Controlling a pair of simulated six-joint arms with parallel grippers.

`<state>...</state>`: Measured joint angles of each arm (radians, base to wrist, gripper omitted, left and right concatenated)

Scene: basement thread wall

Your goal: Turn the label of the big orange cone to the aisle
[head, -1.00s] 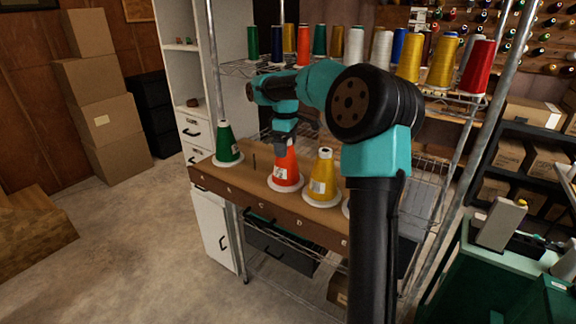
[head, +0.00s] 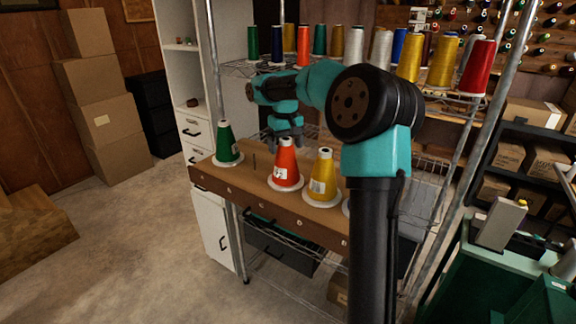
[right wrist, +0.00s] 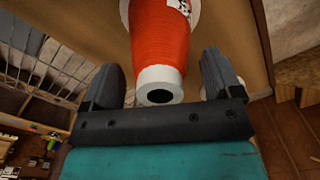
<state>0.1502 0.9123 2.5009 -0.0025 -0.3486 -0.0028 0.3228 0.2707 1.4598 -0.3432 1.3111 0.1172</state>
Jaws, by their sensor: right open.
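The big orange cone (head: 288,158) stands upright on the wooden shelf board (head: 233,180), between a green cone (head: 225,145) and a yellow cone (head: 322,178). Its white label (head: 280,174) shows on the lower left of its front, towards the board's front edge. My right gripper (head: 285,138) is open, just behind and above the cone's top. In the right wrist view the orange cone (right wrist: 162,42) has its white tip between the two spread fingers, with gaps on both sides. Part of its label (right wrist: 181,6) shows at the top edge. My left gripper is out of view.
A wire rack (head: 240,68) with several upright cones is behind and above.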

